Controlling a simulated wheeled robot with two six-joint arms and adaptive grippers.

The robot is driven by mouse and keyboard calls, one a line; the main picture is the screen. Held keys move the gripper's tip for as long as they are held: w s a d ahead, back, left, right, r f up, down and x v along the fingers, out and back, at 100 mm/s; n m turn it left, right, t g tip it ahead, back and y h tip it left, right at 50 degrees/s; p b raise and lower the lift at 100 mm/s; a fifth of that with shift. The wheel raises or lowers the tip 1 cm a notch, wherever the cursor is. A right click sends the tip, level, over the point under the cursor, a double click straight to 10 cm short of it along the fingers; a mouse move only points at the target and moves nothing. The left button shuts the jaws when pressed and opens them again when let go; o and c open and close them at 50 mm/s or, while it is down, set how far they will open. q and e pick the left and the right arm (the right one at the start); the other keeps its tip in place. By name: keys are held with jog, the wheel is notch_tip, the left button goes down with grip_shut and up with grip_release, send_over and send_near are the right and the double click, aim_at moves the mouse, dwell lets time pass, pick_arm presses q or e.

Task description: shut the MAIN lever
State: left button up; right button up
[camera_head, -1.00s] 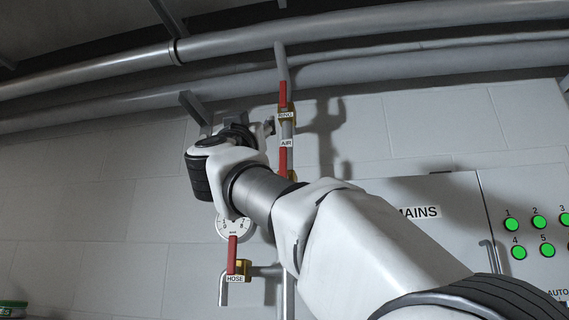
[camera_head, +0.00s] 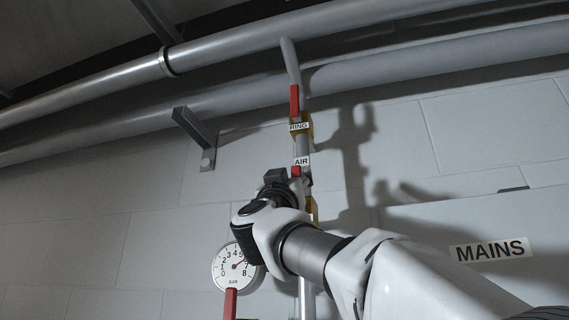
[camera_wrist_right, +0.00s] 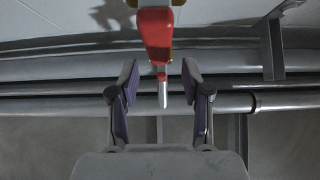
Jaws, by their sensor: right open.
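A vertical pipe on the wall carries red-levered valves. The lever below the AIR tag, probably the MAIN one, shows only its red top (camera_head: 296,171); my arm hides the rest and no MAIN label is readable. My right gripper (camera_head: 287,180) is at that lever's upper end. In the right wrist view my open gripper (camera_wrist_right: 159,80) has its two fingers apart, with a broad red lever (camera_wrist_right: 155,30) centred ahead, beyond the fingertips. I cannot tell whether they touch. My left gripper is out of view.
The RING valve lever (camera_head: 295,100) stands upright just above. A pressure gauge (camera_head: 235,267) and another red lever (camera_head: 231,303) are lower left. Large pipes (camera_head: 220,50) run overhead. A bracket (camera_head: 195,135) juts from the wall at left. A MAINS cabinet (camera_head: 430,222) is at right.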

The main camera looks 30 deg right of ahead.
aim_at(295, 175)
jog(key=w+d, duration=0.1)
jog(key=d+r+p, duration=0.1)
jog(key=w+d, duration=0.1)
jog(key=shift+w+d+r+p, duration=0.15)
jog(key=shift+w+r+p, duration=0.15)
jog(key=shift+s+a, duration=0.3)
jog(key=shift+a, duration=0.2)
jog(key=shift+s+a+r, duration=0.1)
jog(key=shift+a+r, duration=0.05)
jog(key=shift+a, duration=0.05)
jog(key=shift+c, duration=0.7)
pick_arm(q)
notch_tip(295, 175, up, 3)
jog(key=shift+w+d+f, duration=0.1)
pick_arm(e)
jog(key=shift+d, duration=0.1)
grip_shut()
